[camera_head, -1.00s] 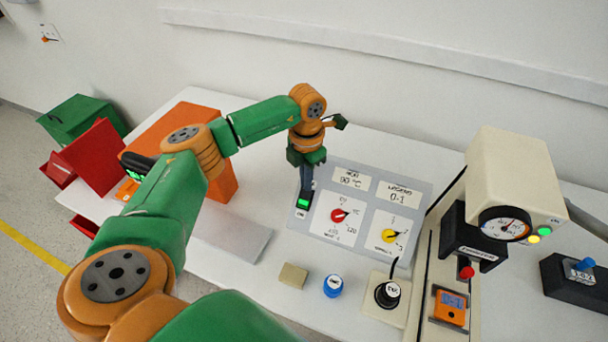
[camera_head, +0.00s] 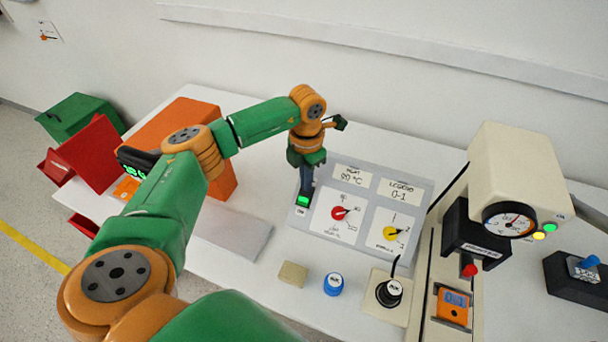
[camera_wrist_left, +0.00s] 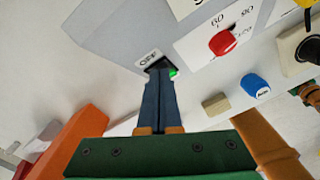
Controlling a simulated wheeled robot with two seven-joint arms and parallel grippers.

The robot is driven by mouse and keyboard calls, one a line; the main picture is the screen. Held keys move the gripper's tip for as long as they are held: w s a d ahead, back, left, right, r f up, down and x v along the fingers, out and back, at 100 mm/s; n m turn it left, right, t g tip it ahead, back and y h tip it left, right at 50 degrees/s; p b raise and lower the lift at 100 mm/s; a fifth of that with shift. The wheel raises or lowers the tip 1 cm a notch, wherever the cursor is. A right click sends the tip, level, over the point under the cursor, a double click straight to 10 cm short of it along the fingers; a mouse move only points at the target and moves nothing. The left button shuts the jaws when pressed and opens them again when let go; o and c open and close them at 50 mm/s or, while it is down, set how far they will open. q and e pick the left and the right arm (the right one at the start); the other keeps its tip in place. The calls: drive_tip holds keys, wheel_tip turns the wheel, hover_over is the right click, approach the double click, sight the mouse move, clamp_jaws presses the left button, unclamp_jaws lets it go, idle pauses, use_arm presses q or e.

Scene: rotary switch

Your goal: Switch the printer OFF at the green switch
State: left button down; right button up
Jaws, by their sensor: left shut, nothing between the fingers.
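The green switch (camera_head: 304,199) is a small dark rocker with a lit green part, at the left front edge of the grey sloped panel (camera_head: 320,226). A label below it in the head view seems to read ON; in the left wrist view a label beside it reads OFF (camera_wrist_left: 148,58). My left gripper (camera_head: 306,187) is shut and empty, pointing down with its fingertips at the switch. My right gripper is not in view.
The panel carries a red knob (camera_head: 338,212) and a yellow knob (camera_head: 390,233). A cream machine (camera_head: 517,180) with a gauge stands right; an orange box (camera_head: 222,180) is left.

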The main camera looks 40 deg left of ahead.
use_arm(q)
drive_tip(key=shift+s, duration=0.1)
wheel_tip(320, 180, up, 7)
drive_tip(key=p, duration=0.6)
drive_tip(key=shift+f, duration=0.1)
